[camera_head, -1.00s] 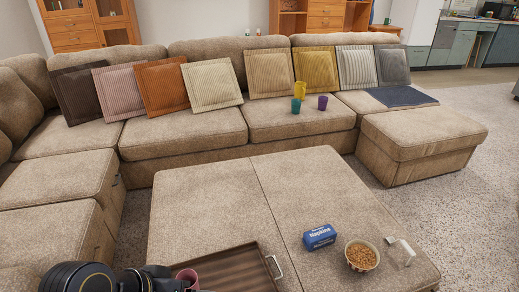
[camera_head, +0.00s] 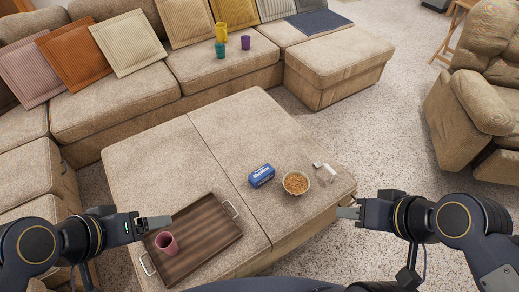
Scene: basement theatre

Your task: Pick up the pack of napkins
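The pack of napkins (camera_head: 261,175) is a small blue box with a white top edge and lettering. It lies on the beige ottoman (camera_head: 225,120), just left of a bowl. My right gripper (camera_head: 347,211) is at the ottoman's right front edge, to the right of and nearer than the pack, and apart from it. My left gripper (camera_head: 154,223) is over the tray's left part, well left of the pack. Both grippers appear empty. Their fingers are seen nearly edge-on, so I cannot tell their opening.
A bowl of brown food bits (camera_head: 296,183) stands close to the pack, with a small clear glass object (camera_head: 325,173) beyond. A brown tray (camera_head: 205,232) holds a pink cup (camera_head: 166,244). Cups (camera_head: 220,50) stand on the sofa. An armchair (camera_head: 475,100) stands right.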

